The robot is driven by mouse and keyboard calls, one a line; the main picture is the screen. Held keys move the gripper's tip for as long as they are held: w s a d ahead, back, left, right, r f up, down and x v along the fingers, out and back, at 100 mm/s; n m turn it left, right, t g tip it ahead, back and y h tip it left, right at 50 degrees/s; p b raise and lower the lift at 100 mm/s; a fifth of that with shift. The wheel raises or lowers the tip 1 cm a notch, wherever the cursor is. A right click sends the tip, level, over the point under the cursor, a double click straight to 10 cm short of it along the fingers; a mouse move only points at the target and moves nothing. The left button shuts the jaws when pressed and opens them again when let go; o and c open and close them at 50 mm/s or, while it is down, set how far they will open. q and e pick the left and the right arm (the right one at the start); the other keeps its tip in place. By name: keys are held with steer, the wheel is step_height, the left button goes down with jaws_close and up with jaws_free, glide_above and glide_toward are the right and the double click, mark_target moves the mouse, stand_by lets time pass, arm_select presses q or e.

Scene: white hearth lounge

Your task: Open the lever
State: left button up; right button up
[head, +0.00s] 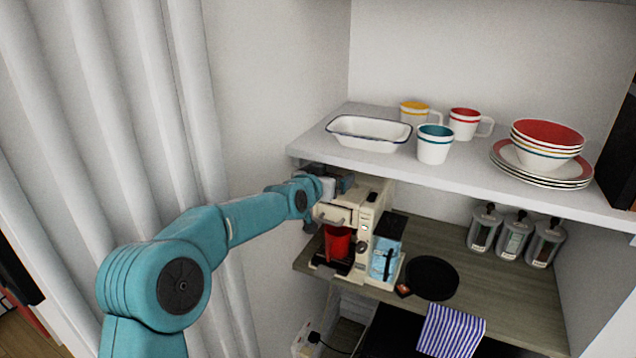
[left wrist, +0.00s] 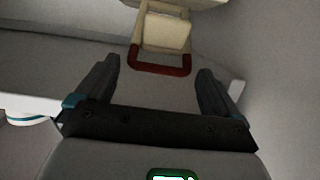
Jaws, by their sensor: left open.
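A cream coffee machine (head: 372,207) stands on the wooden counter below the white shelf, with a red cup (head: 338,243) at its front. In the left wrist view, a dark red U-shaped handle (left wrist: 160,70), which looks like the lever, hangs from a cream block (left wrist: 166,32). My left gripper (left wrist: 156,84) is open, its two dark fingers spread to either side and below this handle, with nothing between them. In the head view, my left gripper (head: 325,190) is at the machine's upper left front and partly hides it. Contact with the handle cannot be told. My right gripper is not in view.
The white shelf (head: 460,178) just above holds an enamel dish (head: 368,132), mugs, bowls and plates. A blue-and-white carton (head: 386,252) and a black round plate (head: 432,278) are right of the machine. Several jars (head: 515,236) stand further right. A white curtain (head: 110,120) hangs left.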

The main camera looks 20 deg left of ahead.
arm_select(q)
steer(key=b+v, duration=0.2)
steer(key=v, duration=1.4)
steer(key=shift+d, duration=0.15)
steer(key=shift+w, duration=0.1)
